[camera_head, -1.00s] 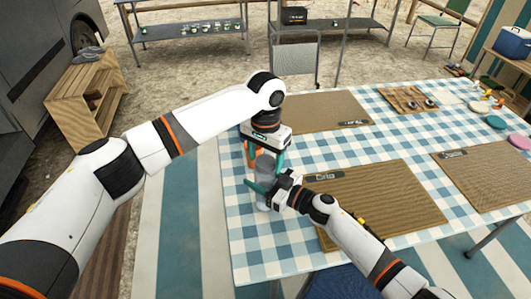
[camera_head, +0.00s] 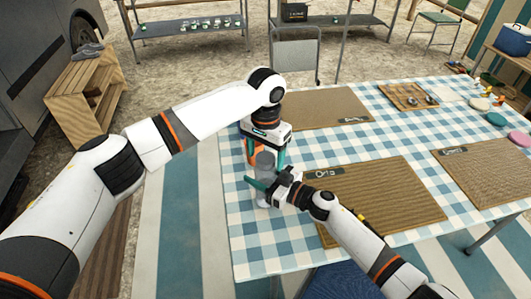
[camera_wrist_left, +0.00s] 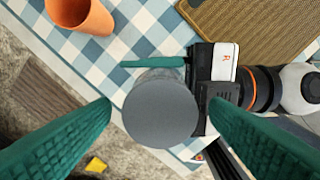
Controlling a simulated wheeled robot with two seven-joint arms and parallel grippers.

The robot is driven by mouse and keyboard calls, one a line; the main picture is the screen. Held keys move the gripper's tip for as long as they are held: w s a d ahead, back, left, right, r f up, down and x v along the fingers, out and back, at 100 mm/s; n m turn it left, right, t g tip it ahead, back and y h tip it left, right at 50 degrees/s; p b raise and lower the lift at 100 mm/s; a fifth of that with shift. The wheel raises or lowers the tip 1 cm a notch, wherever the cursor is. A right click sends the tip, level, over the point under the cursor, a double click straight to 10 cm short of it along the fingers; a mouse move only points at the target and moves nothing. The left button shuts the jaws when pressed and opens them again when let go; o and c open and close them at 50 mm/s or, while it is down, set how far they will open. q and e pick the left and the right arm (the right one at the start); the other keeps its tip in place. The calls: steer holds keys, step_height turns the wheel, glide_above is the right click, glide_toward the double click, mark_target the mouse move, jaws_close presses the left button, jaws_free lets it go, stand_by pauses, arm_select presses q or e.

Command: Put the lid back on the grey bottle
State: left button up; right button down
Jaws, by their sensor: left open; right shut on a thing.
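The grey bottle (camera_head: 262,199) stands upright on the checked tablecloth near its left side. My right gripper (camera_head: 266,188) is shut around its body from the right. A round grey top that looks like the lid (camera_head: 264,159) sits on the bottle's mouth; it also shows from above in the left wrist view (camera_wrist_left: 160,110). How well it is seated cannot be told. My left gripper (camera_head: 268,152) points down right over it. In the left wrist view its teal fingers (camera_wrist_left: 160,104) are open, one on each side of the grey top, with gaps showing.
An orange cup (camera_wrist_left: 82,14) stands close by, partly hidden behind my left gripper in the head view (camera_head: 251,153). Brown mats (camera_head: 375,195) lie right of the bottle and behind it (camera_head: 320,110). A wooden tray (camera_head: 408,96) and coloured discs lie farther right.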

arm_select(q)
step_height(320, 180, up, 12)
stand_by(0.6)
arm_select(e)
steer(key=shift+c, duration=2.4)
jaws_free()
steer(key=shift+d, duration=0.1)
steer(key=v, duration=1.2)
steer(key=shift+f, duration=0.1)
